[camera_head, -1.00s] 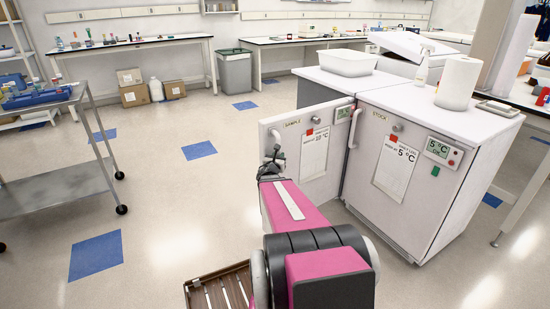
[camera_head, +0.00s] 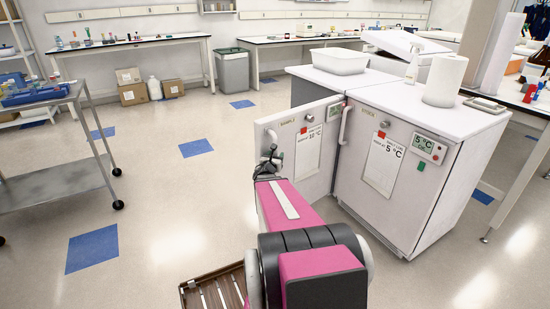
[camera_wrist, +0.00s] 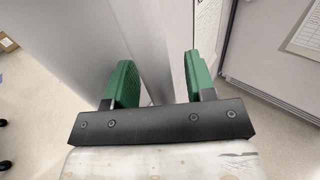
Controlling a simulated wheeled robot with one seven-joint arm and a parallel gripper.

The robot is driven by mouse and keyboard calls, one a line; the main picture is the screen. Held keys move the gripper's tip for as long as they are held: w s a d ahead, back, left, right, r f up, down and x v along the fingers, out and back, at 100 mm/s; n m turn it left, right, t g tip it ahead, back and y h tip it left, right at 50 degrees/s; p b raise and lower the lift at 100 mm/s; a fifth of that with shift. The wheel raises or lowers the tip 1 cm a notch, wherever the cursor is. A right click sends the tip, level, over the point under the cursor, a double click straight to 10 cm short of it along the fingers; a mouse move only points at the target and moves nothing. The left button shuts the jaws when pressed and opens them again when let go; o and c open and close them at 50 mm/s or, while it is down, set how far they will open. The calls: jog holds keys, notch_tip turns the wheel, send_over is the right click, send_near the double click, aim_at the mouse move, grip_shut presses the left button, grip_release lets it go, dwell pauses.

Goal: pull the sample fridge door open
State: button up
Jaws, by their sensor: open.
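The sample fridge door (camera_head: 318,168) is white, marked SAMPLE, and stands swung out from its fridge (camera_head: 315,92), to the left of the stock fridge. My gripper (camera_head: 269,160) is at the door's left edge, at about mid-height. In the wrist view my gripper's green fingers (camera_wrist: 158,80) are apart, with a pale door panel (camera_wrist: 130,35) close beyond and between them. Nothing is clasped. I cannot tell whether a finger touches the door. The fridge's inside is hidden.
The stock fridge (camera_head: 400,215) stands close on the right, with a paper roll (camera_head: 444,82) on top. A white tub (camera_head: 343,62) sits on the sample fridge. A metal cart (camera_head: 60,185) stands at left. The floor (camera_head: 160,220) between cart and door is clear.

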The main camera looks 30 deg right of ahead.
jog(key=v, duration=1)
jog(key=shift+s+a, duration=0.3)
dwell(0.4)
jog(key=s+a+f+m+g+y, duration=0.55)
jog(key=m+g, duration=0.55)
jog(key=m, duration=1)
jog(key=s+a+f+m+g+y, duration=0.2)
jog(key=a+m+y, duration=0.4)
jog(key=a, duration=1)
jog(key=shift+s+a+f+y, duration=0.25)
jog(key=shift+s+y, duration=0.1)
jog(key=shift+s, duration=0.15)
